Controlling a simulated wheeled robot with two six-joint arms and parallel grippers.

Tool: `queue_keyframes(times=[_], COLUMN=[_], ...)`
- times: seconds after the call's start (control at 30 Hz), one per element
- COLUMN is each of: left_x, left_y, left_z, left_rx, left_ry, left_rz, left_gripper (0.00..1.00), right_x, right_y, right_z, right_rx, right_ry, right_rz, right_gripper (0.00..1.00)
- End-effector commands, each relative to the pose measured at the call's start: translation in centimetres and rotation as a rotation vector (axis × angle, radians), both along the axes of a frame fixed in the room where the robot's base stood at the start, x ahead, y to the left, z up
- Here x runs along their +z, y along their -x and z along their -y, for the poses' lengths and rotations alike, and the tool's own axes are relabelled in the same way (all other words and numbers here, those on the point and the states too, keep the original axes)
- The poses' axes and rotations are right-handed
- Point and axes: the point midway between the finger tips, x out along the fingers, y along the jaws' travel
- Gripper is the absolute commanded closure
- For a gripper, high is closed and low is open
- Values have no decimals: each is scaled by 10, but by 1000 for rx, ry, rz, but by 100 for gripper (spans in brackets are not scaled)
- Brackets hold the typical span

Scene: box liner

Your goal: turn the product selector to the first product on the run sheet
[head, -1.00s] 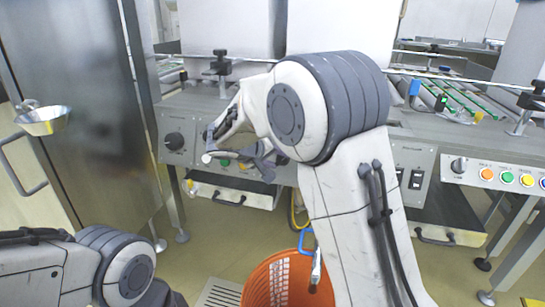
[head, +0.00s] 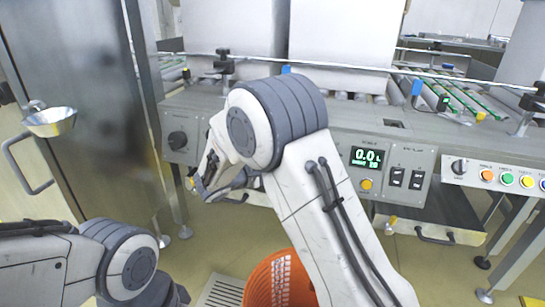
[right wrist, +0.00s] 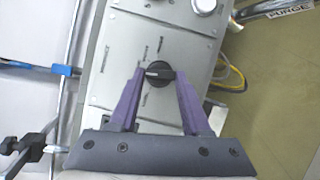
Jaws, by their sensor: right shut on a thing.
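The product selector, a black knob (right wrist: 159,73) with printed labels around it, is on a grey panel in the right wrist view. A pale mark on it points left in that view; the labels are too blurred to read. My right gripper (right wrist: 160,76) has its purple fingers on both sides of the knob and is shut on it. In the head view my right arm hides this knob and the fingertips. My left arm is at the lower left, its gripper out of sight. I cannot make out a run sheet.
Another black knob (head: 178,140) is on the panel's left end. A display (head: 367,157) reads 0.0, with a yellow button (head: 366,184) below. Coloured buttons (head: 507,179) are at right. An orange bucket (head: 276,284) stands below. A steel cabinet (head: 85,110) bounds the left.

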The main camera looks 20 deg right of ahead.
Motion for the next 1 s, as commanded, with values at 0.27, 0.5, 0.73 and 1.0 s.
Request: queue_keyframes(times=[0.27,0.5,0.73,1.0], left_x=[10,16,18,18], left_y=[0,0,0,0], left_z=[0,0,0,0], left_rx=[0,0,0,0], left_ry=[0,0,0,0], left_rz=[0,0,0,0], left_gripper=[50,50,50,50], right_x=[3,2,2,2], right_y=[1,1,1,0], right_z=[2,2,3,3], right_rx=[73,116,137,142], right_ry=[184,288,339,352], right_rz=[-116,-183,-215,-221], right_gripper=[100,100,100,100])
